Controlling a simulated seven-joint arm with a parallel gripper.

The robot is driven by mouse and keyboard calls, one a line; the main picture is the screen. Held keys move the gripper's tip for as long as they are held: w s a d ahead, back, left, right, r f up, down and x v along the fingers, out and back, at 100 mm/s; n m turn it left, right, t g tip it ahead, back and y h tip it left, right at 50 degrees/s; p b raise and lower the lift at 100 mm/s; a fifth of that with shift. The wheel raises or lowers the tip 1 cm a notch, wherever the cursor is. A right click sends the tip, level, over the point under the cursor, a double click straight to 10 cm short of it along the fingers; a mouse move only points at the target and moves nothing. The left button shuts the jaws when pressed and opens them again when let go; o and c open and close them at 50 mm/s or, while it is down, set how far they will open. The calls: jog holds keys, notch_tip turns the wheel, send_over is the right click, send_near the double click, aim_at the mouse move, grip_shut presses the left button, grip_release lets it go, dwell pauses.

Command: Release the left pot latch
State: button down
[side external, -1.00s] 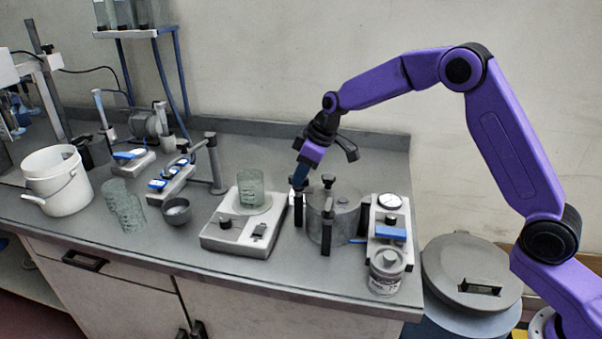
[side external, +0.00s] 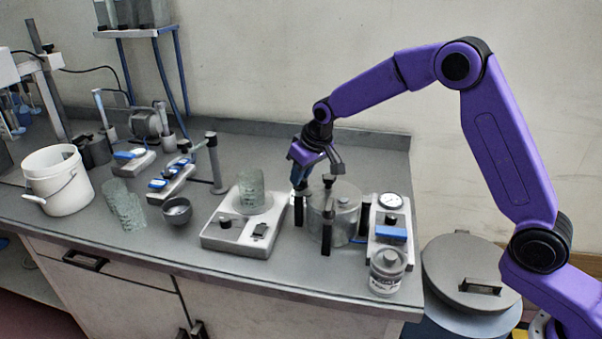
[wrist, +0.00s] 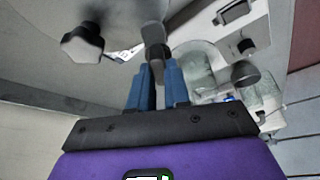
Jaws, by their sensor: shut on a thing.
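The pot (side external: 345,228) is a grey metal cylinder with a lid and a dark knob on top. Black upright latches stand around its side. The left pot latch (side external: 298,211) is on the pot's left side. My gripper (side external: 299,186) is at the top of this latch, pointing down. In the wrist view the blue fingers of my gripper (wrist: 158,66) are close together on the dark end of the left latch (wrist: 153,32). The lid knob (wrist: 82,43) shows to the left there. The latch's lower part is hidden in the wrist view.
Left of the pot is a hotplate (side external: 222,240) with a glass beaker (side external: 250,190). Right of it is a gauge box (side external: 391,215) with a small lidded jar (side external: 386,272) in front. A white bucket (side external: 57,180) stands far left. The front bench edge is mostly clear.

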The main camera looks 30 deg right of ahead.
jog(key=m+h, duration=0.1)
jog(key=m, duration=0.2)
jog(key=m+h, duration=0.1)
jog(key=m, duration=0.2)
jog(key=shift+a+m+h, duration=0.2)
jog(key=shift+m+h, duration=0.1)
jog(key=m, duration=0.2)
jog(key=m+g+h, duration=0.1)
jog(key=m, duration=0.2)
jog(key=shift+a+h, duration=0.1)
jog(key=shift+h, duration=0.2)
jog(key=c, duration=1.1)
grip_release()
jog(key=v, duration=1.7)
jog(key=shift+w+a+r, duration=0.2)
jog(key=shift+a, duration=0.05)
